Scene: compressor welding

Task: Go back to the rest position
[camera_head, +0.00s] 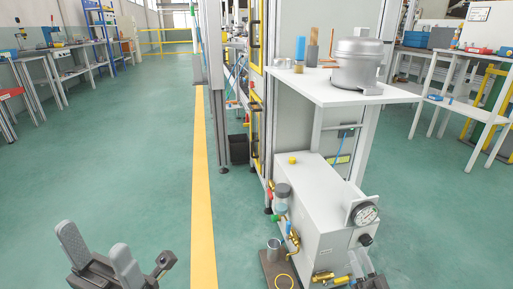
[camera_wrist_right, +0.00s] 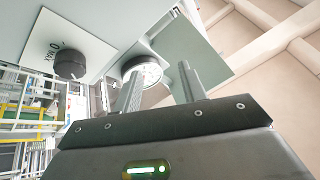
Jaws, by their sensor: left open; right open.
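My left gripper (camera_head: 96,236) is in the lower left of the head view, open and empty above the green floor. My right gripper (camera_head: 366,264) shows partly at the lower right, in front of the white box unit (camera_head: 318,215) and below its round gauge (camera_head: 365,214). In the right wrist view, my right gripper (camera_wrist_right: 160,72) is open with nothing between its fingers. The gauge (camera_wrist_right: 143,72) shows behind the fingers, and a black knob (camera_wrist_right: 70,65) is left of them. I cannot tell whether the fingers touch the unit.
A grey metal compressor (camera_head: 358,62) stands on a white shelf (camera_head: 345,92) above the unit. The floor (camera_head: 110,150) on the left is clear.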

